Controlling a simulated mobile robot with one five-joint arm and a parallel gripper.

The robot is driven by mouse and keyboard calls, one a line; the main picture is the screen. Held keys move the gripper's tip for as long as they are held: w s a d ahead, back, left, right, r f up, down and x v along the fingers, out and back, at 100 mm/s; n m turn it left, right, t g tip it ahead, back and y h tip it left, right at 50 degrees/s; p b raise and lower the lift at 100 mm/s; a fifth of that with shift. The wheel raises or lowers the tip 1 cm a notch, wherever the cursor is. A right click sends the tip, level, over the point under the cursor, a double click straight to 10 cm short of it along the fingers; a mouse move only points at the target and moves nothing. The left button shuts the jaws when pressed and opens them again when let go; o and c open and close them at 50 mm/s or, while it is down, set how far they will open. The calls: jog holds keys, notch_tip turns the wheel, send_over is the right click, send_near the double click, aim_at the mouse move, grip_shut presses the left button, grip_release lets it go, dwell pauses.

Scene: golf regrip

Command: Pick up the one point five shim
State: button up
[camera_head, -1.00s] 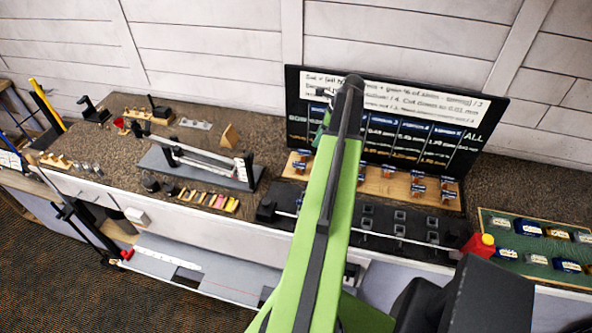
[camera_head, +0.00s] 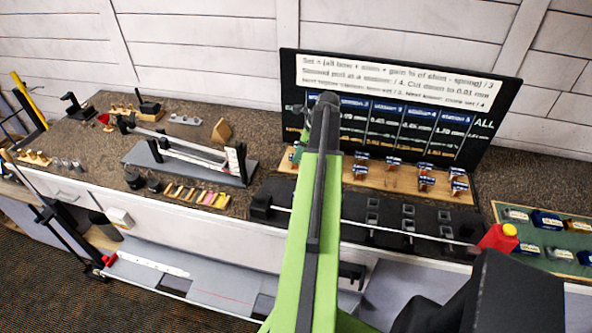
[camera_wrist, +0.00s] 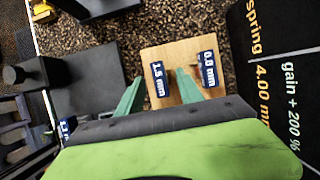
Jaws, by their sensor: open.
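The 1.5 mm shim's blue label with white "1.5 mm" (camera_wrist: 158,79) stands on a light wooden board (camera_wrist: 155,54) in the wrist view. The shim piece itself is not clear there. A second label, "0.8 mm" (camera_wrist: 208,68), stands just right of it. My gripper (camera_wrist: 160,90) is open, with green fingers on either side of the 1.5 mm label in the picture and nothing held. The right finger shows between the two labels. I cannot tell the height gap. In the head view my arm hides part of the wooden board (camera_head: 378,179), and its labels are too small to read.
A dark display (camera_head: 400,110) stands upright behind the board. A black fixture with a rod (camera_head: 385,238) lies in front. A grey-based fixture (camera_head: 190,160) is at the left.

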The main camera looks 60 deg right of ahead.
jog(key=b+x, duration=0.1)
jog(key=x, duration=0.1)
jog(key=shift+f, duration=0.35)
jog(key=shift+r, duration=0.15)
grip_shut()
